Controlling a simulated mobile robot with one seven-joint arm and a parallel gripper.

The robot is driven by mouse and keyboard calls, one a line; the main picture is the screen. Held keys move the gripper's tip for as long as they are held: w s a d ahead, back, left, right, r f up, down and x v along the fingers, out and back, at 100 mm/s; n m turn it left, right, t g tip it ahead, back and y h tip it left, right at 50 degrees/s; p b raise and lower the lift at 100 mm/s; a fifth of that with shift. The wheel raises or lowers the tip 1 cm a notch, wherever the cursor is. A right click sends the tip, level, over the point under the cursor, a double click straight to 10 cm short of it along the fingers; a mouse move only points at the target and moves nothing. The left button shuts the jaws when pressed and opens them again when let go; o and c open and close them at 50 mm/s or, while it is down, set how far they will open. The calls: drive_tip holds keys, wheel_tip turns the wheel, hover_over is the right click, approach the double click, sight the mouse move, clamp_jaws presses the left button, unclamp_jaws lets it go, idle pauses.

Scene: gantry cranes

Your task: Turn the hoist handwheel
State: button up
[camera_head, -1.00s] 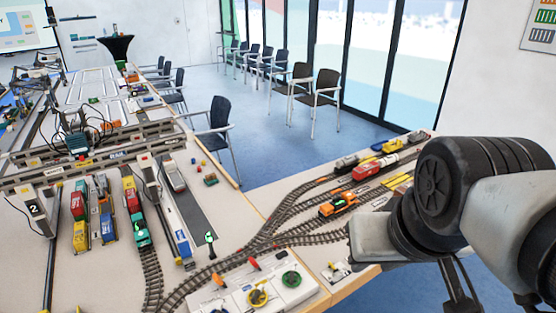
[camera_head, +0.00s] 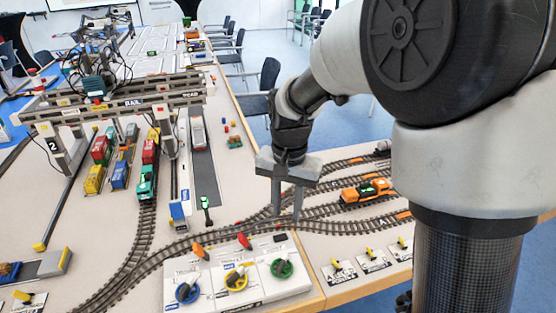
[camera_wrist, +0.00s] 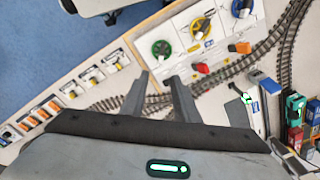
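A white control panel (camera_head: 225,296) at the front of the layout carries a blue handwheel (camera_head: 187,291), a yellow handwheel (camera_head: 236,279) and a green handwheel (camera_head: 281,268). I cannot read which one is the hoist. In the wrist view the green handwheel (camera_wrist: 161,48) lies just beyond my fingertips, with the yellow one (camera_wrist: 200,27) and the blue one (camera_wrist: 242,8) further up and right. My gripper (camera_head: 287,213) points down, open and empty, above the tracks behind the panel. It also shows in the wrist view (camera_wrist: 157,83), its two fingers apart. It touches no handwheel.
Two orange-red levers (camera_head: 200,252) (camera_head: 244,241) stand up along the panel's back edge. An orange locomotive (camera_head: 367,190) is on the tracks right of my gripper. Small yellow switches (camera_head: 374,257) sit at right. The gantry crane (camera_head: 110,110) spans the left side.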

sight(283, 258)
drive_tip(key=f, duration=0.6)
drive_tip(key=f+b, duration=0.1)
drive_tip(key=f, duration=0.6)
drive_tip(key=w+f, duration=0.1)
drive_tip(key=f, duration=0.5)
drive_tip(key=shift+a+f+b, duration=0.3)
drive_tip(key=shift+f+b, duration=0.1)
drive_tip(key=shift+c, duration=0.3)
clamp_jaws()
